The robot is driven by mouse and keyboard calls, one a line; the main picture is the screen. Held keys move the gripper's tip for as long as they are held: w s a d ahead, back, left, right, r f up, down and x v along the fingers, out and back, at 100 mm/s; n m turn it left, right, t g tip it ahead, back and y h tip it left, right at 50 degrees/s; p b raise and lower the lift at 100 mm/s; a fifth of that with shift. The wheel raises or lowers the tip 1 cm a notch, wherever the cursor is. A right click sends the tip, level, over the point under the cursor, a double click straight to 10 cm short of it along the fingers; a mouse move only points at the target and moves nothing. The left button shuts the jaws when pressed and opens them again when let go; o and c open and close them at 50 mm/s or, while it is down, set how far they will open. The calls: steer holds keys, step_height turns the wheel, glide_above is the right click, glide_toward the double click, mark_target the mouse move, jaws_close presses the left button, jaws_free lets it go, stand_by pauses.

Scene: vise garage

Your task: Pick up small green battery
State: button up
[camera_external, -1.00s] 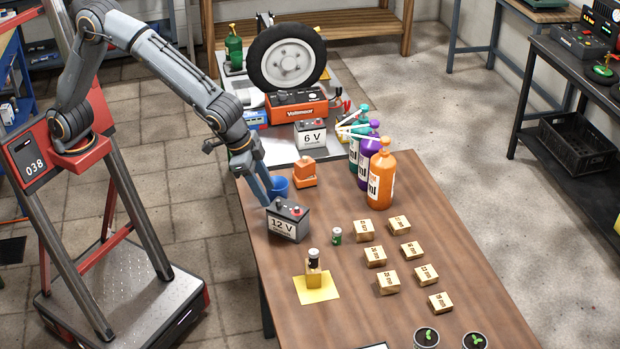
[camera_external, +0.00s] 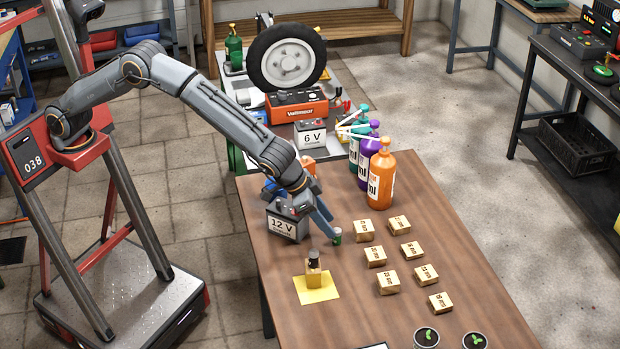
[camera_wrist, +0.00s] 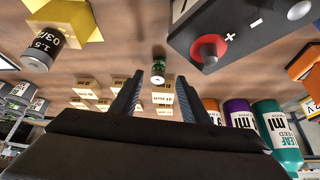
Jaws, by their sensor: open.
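The small green battery (camera_external: 337,234) stands on the brown workbench, right of the 12 V battery (camera_external: 286,226). It also shows in the wrist view (camera_wrist: 158,70), ahead of the fingertips and between their lines. My gripper (camera_external: 332,230) is low over the bench, just left of the green battery, which it partly covers in the external view. In the wrist view my gripper (camera_wrist: 159,84) has its two fingers spread with nothing between them. I cannot tell whether a fingertip touches the battery.
Orange (camera_external: 381,182), purple and teal bottles stand behind.

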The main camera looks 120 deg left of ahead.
steer(key=shift+w+p+x, duration=0.2)
steer(key=shift+p+x, duration=0.6)
steer(key=shift+x, duration=1.9)
steer(key=shift+r, duration=0.1)
jaws_close()
